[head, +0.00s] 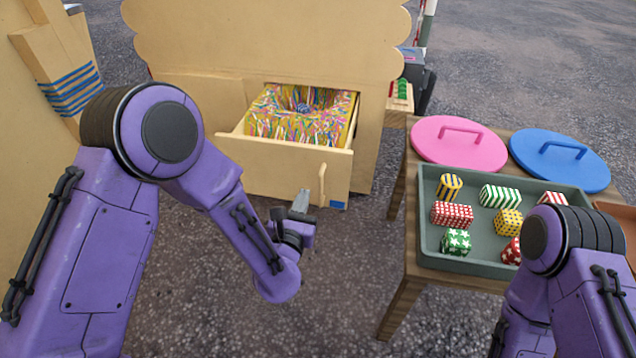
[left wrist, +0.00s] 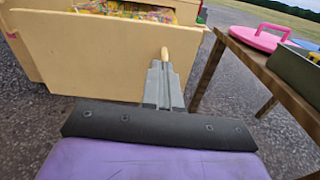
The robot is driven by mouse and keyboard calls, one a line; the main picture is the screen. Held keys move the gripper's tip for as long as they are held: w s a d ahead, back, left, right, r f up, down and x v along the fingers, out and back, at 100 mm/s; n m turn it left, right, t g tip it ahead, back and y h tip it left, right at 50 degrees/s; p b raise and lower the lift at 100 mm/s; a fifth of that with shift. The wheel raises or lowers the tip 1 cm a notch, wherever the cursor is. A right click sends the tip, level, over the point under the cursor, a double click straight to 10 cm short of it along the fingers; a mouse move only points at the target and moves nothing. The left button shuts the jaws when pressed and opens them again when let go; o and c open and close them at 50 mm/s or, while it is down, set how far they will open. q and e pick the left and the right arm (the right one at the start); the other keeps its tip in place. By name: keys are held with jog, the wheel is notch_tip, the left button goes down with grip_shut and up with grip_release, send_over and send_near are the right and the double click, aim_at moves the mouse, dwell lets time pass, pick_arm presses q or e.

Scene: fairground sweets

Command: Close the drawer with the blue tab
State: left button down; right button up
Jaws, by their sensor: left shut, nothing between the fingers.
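The wooden drawer (head: 265,165) low in the cabinet stands open. A small blue tab (head: 338,205) is at the lower right of its front. A light vertical handle (head: 322,184) is on the front's right side. Inside is a bright sprinkle-patterned lining or filling (head: 270,125) with a small blue patterned piece (head: 303,108). My left gripper (head: 303,196) is shut and empty, just in front of the drawer front, near the handle. In the left wrist view its fingers (left wrist: 160,68) point at the drawer front (left wrist: 90,60), and the handle tip (left wrist: 165,52) shows just beyond them. I cannot tell whether they touch. My right gripper is out of view.
A wooden table (head: 398,190) stands right of the drawer. It bears a green tray (head: 428,215) of several patterned sweets, a pink lid (head: 440,150) and a blue lid (head: 590,170). The asphalt before the drawer is clear apart from my left arm.

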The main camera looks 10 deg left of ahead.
aim_at(319, 152)
pick_arm(q)
jog(key=shift+n, duration=0.3)
jog(key=w, duration=0.4)
jog(key=w+b, duration=0.1)
jog(key=w, duration=0.3)
jog(key=w+b, duration=0.1)
jog(key=w, duration=0.4)
jog(key=shift+d+r, duration=0.15)
jog(key=shift+d, duration=0.15)
jog(key=shift+w, duration=0.6)
